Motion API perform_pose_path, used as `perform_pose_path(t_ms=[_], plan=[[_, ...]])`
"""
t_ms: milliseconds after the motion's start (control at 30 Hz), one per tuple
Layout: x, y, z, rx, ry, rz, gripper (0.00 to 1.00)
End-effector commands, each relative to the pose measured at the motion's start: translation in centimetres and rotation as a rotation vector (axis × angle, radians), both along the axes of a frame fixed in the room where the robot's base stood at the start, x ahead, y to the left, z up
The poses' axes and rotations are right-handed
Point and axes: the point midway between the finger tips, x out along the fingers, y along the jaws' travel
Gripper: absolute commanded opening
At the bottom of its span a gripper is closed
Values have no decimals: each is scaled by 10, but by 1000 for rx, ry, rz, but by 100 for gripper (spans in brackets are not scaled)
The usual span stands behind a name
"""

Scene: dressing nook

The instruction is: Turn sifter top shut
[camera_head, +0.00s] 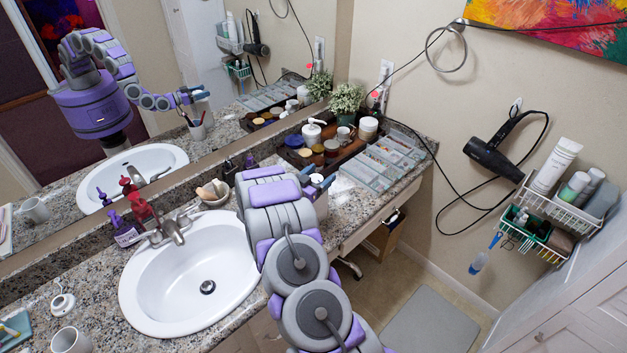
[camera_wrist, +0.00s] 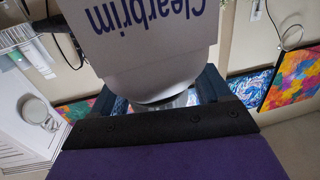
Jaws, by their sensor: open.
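A large pale container (camera_wrist: 140,55) with upside-down blue "Clearbrim" lettering fills the upper middle of the wrist view. Its rounded end and a narrower, shiny part lie near my gripper (camera_wrist: 160,95). The dark fingers stand apart on either side of that narrower part; I cannot tell whether they touch it. In the head view my arm hides most of my gripper, though the mirror shows the arm's end raised. I cannot make out a sifter top for certain; small jars (camera_head: 331,146) stand on the wooden tray at the back of the counter.
The white sink (camera_head: 165,285) with its faucet (camera_head: 172,230) is left of my arm. A clear divided organizer (camera_head: 365,170) lies right of the tray. A hair dryer (camera_head: 500,145) and wire basket (camera_head: 575,215) hang on the right wall. A white mug (camera_head: 70,341) stands at the front left.

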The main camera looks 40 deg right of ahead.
Motion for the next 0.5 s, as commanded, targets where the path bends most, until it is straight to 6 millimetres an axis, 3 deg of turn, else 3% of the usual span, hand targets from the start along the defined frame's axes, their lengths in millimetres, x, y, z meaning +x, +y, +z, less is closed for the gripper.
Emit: perform_pose_path(t_ms=[167,500], plan=[[-2,17,1,0,1,3,77],[-16,81,1,1,2,6,77]])
